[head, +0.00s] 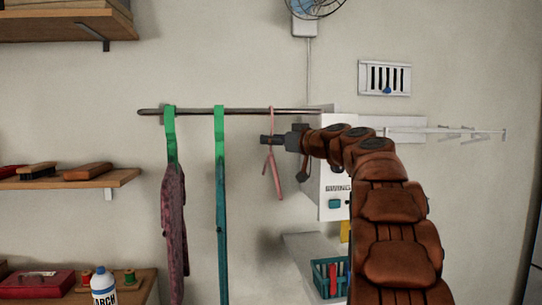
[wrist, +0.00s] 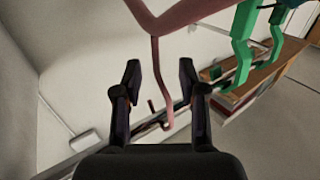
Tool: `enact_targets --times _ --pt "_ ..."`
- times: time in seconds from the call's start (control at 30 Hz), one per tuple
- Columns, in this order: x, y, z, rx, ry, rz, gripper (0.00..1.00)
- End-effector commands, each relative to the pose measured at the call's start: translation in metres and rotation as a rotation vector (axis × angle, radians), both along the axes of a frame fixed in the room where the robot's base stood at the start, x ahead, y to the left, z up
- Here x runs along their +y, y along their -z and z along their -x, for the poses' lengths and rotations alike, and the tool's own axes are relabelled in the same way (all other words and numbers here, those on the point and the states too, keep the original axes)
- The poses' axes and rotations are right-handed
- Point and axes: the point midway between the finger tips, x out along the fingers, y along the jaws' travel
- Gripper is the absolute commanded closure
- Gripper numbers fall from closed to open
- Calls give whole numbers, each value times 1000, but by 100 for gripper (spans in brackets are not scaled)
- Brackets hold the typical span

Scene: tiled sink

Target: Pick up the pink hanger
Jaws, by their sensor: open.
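The pink hanger (head: 275,181) hangs by its hook from the metal rod (head: 240,111) and carries no garment. My gripper (head: 264,140) is at the hanger's upper part, just below the rod. In the wrist view my gripper (wrist: 159,76) is open, and the hanger's thin pink neck (wrist: 156,66) shows between its two fingers. The neck is apart from both fingers in the picture. The hook's curved end lies by the rod, lower in that view. The hanger's shoulders spread across the top of the wrist view.
Two green hangers (head: 169,130) (head: 220,125) hang to the left with a dark reddish garment (head: 174,220) and a teal one (head: 221,230). A white box (head: 334,180) is at the rod's right end. A teal basket (head: 322,278) stands below. Wooden shelves (head: 125,178) line the left.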

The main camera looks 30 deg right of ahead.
Motion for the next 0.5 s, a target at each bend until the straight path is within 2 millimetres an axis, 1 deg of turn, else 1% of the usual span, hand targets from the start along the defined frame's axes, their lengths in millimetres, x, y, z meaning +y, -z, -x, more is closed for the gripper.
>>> enact_targets --times 0.03,0.13,0.43,0.5 --pt "0 -2 -6 2 1 0 59" --pt "1 -1 -13 1 1 -1 59" --pt "1 1 -16 0 2 -1 59" --pt "1 1 -16 0 2 -1 66"
